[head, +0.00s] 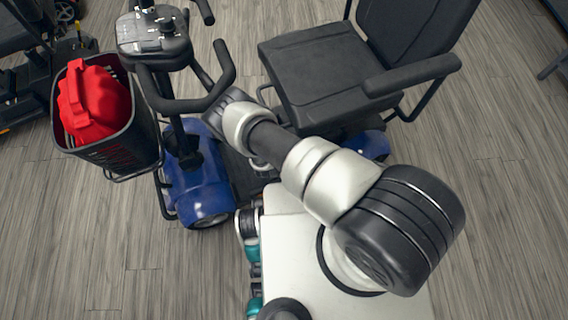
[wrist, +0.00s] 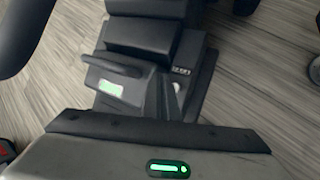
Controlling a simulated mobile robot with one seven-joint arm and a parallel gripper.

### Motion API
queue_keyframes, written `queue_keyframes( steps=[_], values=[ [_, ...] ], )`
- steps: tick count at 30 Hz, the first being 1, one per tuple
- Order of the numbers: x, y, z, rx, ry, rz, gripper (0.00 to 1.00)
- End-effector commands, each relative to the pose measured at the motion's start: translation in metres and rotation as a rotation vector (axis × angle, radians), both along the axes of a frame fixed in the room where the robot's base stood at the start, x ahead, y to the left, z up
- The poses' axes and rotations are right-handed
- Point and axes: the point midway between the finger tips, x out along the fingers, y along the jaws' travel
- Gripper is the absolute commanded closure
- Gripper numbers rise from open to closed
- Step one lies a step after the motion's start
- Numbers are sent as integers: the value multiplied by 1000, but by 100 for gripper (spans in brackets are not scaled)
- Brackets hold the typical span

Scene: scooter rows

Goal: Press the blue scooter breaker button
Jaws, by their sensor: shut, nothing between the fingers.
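The blue scooter (head: 200,185) stands ahead of my base in the head view, its blue front low at centre left. Its tiller console (head: 153,38) and dark handlebars rise above, and its black seat (head: 320,75) is at the top middle. My arm reaches over the scooter's deck. My gripper (head: 228,100) is at its far end, shut and empty, close to the tiller column; its tips are hard to make out. I cannot pick out the breaker button in either view. The wrist view shows dark blocky parts and green lights, with no clear contact.
A black basket (head: 125,150) holding a red bag-like item (head: 95,105) hangs at the scooter's front. A black armrest (head: 412,74) juts out right of my arm. Another dark scooter (head: 25,70) stands at the far left. Wooden floor (head: 510,190) is clear at right.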

Motion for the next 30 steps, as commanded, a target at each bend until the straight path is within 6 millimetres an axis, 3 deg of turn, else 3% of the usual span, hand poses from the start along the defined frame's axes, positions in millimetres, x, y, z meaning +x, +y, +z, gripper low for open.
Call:
queue_keyframes(
  steps=[1, 3, 9, 30],
  values=[
    [0, 0, -16, -1, 0, 2, 100],
    [0, 0, -26, -1, 0, 2, 100],
    [0, 0, -43, 1, 0, -1, 100],
    [0, 0, -44, 0, 0, 0, 100]
  ],
)
